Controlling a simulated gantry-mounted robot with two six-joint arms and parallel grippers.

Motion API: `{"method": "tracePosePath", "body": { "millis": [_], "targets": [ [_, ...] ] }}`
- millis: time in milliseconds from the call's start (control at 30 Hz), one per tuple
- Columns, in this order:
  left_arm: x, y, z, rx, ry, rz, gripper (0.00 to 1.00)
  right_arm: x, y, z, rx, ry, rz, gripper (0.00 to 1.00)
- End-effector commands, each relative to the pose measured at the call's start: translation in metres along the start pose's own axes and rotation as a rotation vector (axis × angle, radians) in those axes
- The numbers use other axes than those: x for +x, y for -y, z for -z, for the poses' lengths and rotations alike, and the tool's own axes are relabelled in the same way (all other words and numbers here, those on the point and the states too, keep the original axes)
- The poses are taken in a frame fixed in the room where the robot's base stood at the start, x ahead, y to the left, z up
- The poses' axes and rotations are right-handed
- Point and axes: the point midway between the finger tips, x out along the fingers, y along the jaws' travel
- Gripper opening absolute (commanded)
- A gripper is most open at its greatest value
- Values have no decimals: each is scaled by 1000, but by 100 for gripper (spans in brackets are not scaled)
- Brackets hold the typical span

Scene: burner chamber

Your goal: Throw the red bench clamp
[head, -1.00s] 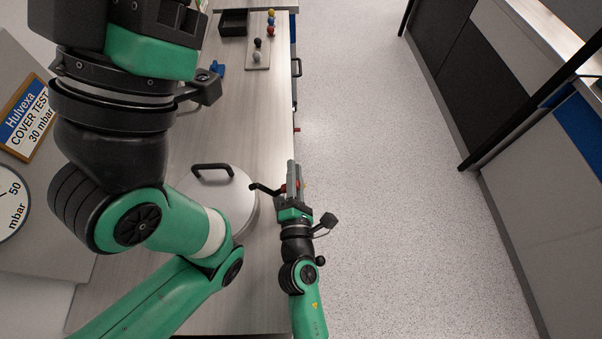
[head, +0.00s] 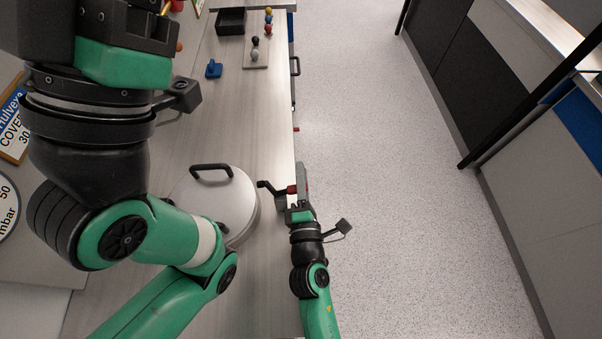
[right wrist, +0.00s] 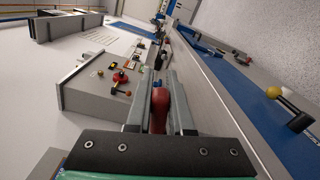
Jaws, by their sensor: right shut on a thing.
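The red bench clamp (head: 292,189) is at the bench's right edge, beside the round metal lid (head: 238,205). A black lever (head: 268,186) sticks out to its left, towards the lid. My right gripper (head: 301,182) is shut on the red part. In the right wrist view the red grip (right wrist: 160,108) lies between the two grey fingers (right wrist: 160,100), which hide part of it. My left gripper (head: 130,22) is at the top left, cut by the frame edge; its fingertips do not show clearly.
The lid's black handle (head: 211,169) stands up on top. A blue piece (head: 214,68), a board with coloured knobs (head: 257,50) and a black tray (head: 231,20) lie farther up the bench. In the right wrist view a grey panel (right wrist: 105,85) is at the left. Open floor lies right.

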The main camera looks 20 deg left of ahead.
Motion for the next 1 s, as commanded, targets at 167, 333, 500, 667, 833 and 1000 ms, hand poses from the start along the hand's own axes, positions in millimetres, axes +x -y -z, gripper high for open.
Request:
{"method": "tracePosePath", "body": {
  "millis": [167, 333, 500, 667, 833, 1000],
  "targets": [
    [0, 0, 0, 0, 0, 0, 43, 0, 1, 0, 2, 0, 3, 36],
    [0, 0, 0, 0, 0, 0, 43, 0, 1, 0, 1, 0, 2, 50],
    [0, 0, 0, 0, 0, 0, 43, 0, 1, 0, 0, 0, 2, 50],
    [5, 0, 4, 0, 0, 0, 43, -12, 0, 0, 0, -1, 3, 50],
    [14, 0, 13, 0, 0, 0, 43, -49, -1, 0, -1, -1, 4, 50],
    [18, 0, 16, 0, 0, 0, 43, -89, 0, 0, 0, -1, 3, 50]
  ]
}}
